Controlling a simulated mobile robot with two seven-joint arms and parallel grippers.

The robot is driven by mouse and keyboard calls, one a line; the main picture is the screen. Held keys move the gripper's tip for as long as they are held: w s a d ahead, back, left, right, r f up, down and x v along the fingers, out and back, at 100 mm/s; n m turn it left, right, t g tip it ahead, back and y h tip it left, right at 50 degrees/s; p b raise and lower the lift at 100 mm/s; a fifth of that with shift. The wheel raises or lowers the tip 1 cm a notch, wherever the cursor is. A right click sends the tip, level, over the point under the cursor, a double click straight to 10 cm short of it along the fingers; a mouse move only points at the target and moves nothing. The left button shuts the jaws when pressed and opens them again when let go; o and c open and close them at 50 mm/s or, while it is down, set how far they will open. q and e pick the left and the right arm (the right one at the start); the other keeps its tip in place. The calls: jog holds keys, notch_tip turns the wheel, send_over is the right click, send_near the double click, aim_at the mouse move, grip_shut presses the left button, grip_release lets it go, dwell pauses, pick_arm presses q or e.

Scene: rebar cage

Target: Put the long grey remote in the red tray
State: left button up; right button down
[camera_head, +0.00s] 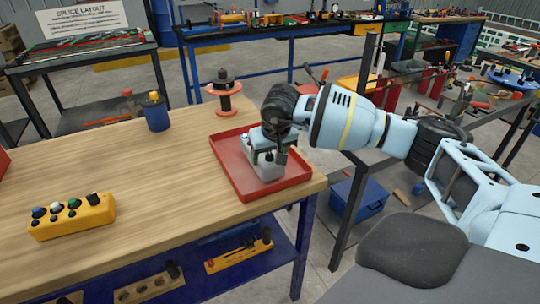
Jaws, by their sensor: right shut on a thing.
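The red tray (301,181) lies on the right end of the wooden workbench. My right gripper (268,158) reaches in from the right, points down over the tray and is shut on a light grey thing, which I take to be the grey remote (269,173). The remote shows low inside the tray area, partly hidden by the gripper. I cannot tell whether it touches the tray floor. My left gripper is not in view.
A yellow button box (72,217) lies at the bench's front left. A blue cup (156,115) and an orange-and-black spool (225,93) stand behind. The middle of the workbench (165,175) is clear.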

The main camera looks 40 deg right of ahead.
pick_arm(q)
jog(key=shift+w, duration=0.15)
pick_arm(e)
jog(key=shift+w+f, duration=0.1)
jog(key=shift+f, duration=0.25)
jog(key=shift+c, duration=1.3)
grip_release()
jog(key=shift+f, duration=0.1)
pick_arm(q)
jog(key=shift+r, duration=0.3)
pick_arm(e)
jog(key=v, duration=1.2)
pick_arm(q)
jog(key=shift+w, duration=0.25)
